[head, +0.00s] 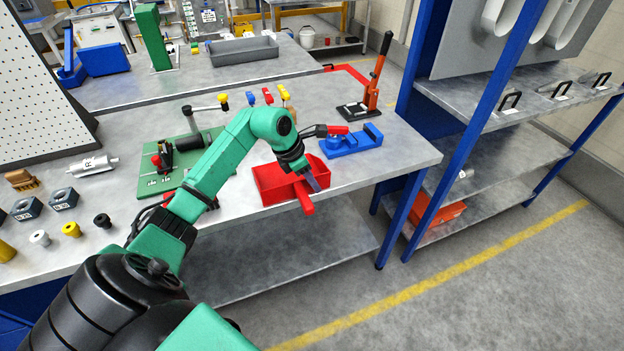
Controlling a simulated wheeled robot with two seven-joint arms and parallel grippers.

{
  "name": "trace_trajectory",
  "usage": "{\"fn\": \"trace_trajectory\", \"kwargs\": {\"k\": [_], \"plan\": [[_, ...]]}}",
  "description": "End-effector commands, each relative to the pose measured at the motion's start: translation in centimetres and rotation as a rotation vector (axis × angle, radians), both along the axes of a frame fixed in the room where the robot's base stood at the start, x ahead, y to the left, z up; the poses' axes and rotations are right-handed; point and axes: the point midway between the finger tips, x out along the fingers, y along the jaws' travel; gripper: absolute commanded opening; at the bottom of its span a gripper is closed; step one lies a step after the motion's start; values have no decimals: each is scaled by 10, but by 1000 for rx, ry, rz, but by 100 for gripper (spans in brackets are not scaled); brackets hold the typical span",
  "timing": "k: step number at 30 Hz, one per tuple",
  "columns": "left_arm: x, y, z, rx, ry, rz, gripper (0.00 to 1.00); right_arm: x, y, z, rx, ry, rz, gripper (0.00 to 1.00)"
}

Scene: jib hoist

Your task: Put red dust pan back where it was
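The red dust pan (268,187) sits on the grey workbench near its front right edge. Its red handle (304,200) points toward me, over the front edge. My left gripper (313,182) reaches down at the handle, its fingers at the handle's root beside the pan's right side. The fingers overlap the handle in the picture, and I cannot tell whether they are closed on it. My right gripper is not in view.
A blue vise-like fixture (352,142) stands close behind the pan, with an orange lever press (374,85) further back. A green plate fixture (160,178) lies to the left. A blue-framed shelf (480,110) stands right of the bench, an orange bin (440,211) on its lower level.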

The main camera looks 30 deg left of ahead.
Motion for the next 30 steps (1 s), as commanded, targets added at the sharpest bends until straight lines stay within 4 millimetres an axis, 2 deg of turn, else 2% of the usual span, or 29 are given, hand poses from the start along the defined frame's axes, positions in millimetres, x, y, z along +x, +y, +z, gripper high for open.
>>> {"fn": "trace_trajectory", "kwargs": {"k": [5, 8, 18, 21, 30], "plan": [[0, 1, 2, 1, -1, 0, 35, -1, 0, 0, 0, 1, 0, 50], [-4, 4, 12, 3, -3, 1, 35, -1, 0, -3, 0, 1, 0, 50], [-33, 24, 91, 4, -3, 0, 35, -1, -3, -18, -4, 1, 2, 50], [-38, 26, 105, 2, 0, 1, 35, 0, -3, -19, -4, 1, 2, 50], [-40, 27, 111, -1, 1, 0, 35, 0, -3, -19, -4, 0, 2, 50]]}}
